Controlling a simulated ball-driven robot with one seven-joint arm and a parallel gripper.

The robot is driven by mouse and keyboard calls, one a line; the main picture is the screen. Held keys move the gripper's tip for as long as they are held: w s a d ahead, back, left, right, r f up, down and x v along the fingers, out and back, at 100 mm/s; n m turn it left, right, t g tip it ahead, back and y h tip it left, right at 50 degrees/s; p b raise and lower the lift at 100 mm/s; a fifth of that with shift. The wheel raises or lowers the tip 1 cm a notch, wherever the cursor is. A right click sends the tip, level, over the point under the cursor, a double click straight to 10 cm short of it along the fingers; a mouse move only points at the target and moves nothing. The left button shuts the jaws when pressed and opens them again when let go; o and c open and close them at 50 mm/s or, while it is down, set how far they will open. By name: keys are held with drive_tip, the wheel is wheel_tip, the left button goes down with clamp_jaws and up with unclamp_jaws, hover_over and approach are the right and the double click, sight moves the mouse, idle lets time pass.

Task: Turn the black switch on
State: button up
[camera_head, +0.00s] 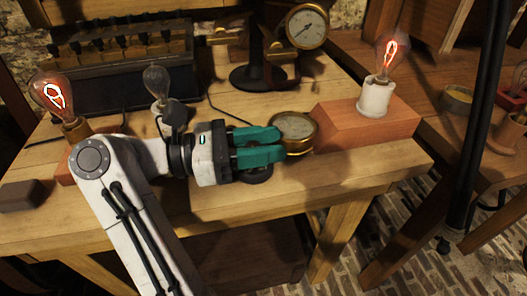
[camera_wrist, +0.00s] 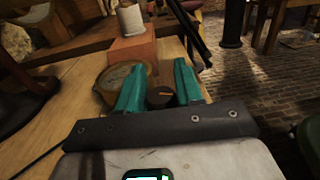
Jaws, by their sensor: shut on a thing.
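The black switch is a small round dark knob (camera_wrist: 160,97) with an orange mark on top. In the wrist view it sits between the two teal fingers of my gripper (camera_wrist: 158,82). In the head view my gripper (camera_head: 268,146) is low over the table and its fingers hide most of the switch; only the dark round base (camera_head: 257,176) shows below them. My gripper is shut on the switch knob. I cannot tell from the mark whether the switch is on or off.
A brass gauge (camera_head: 294,129) lies just beyond my fingertips. A lit bulb (camera_head: 391,52) stands on a red-brown block (camera_head: 345,125) to the right. Another lit bulb (camera_head: 52,94) is at left; a clear bulb (camera_head: 157,80) behind my arm looks unlit. A standing gauge (camera_head: 307,27) is behind.

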idle(0.4)
drive_tip(key=o, duration=1)
drive_tip(key=shift+c, duration=0.2)
drive_tip(key=shift+r, duration=0.55)
drive_tip(key=r, duration=0.2)
drive_tip(key=p, duration=0.1)
drive_tip(key=shift+s+r, duration=0.25)
drive_tip(key=shift+r, duration=0.15)
drive_tip(key=s+d+r+p, duration=0.2)
drive_tip(key=s+d+r, duration=0.1)
drive_tip(key=s+r, duration=0.6)
drive_tip(key=s, duration=0.4)
drive_tip(key=shift+d, duration=0.3)
